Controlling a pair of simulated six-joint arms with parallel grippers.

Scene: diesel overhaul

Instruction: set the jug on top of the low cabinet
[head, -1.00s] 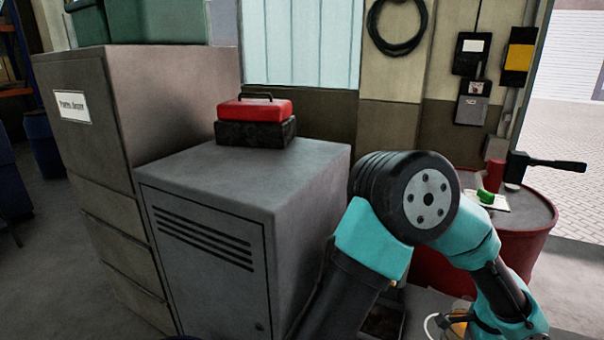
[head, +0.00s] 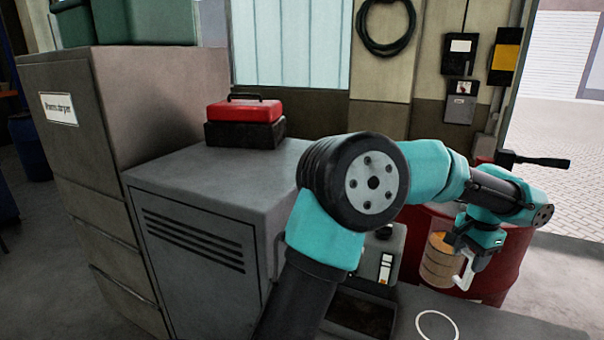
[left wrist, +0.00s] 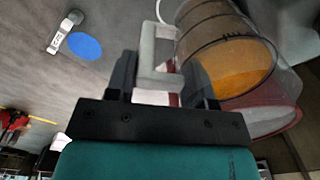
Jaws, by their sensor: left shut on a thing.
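The jug (head: 439,262) is clear with amber contents, and my left gripper (head: 466,262) holds it by its pale handle in front of the red drum. In the left wrist view the jug (left wrist: 228,50) is at the upper right, its handle between the fingers of my left gripper (left wrist: 160,82). The low cabinet (head: 195,245) is grey with a slotted door and stands left of centre. Its top (head: 190,170) is bare at the front, and my left arm covers part of its right side. My right gripper is not in view.
A red toolbox (head: 245,112) on a dark case (head: 245,133) sits at the back of the cabinet top. A taller cabinet (head: 140,90) stands to the left. The red drum (head: 505,265) is behind the jug. A white ring (head: 437,326) marks the bench.

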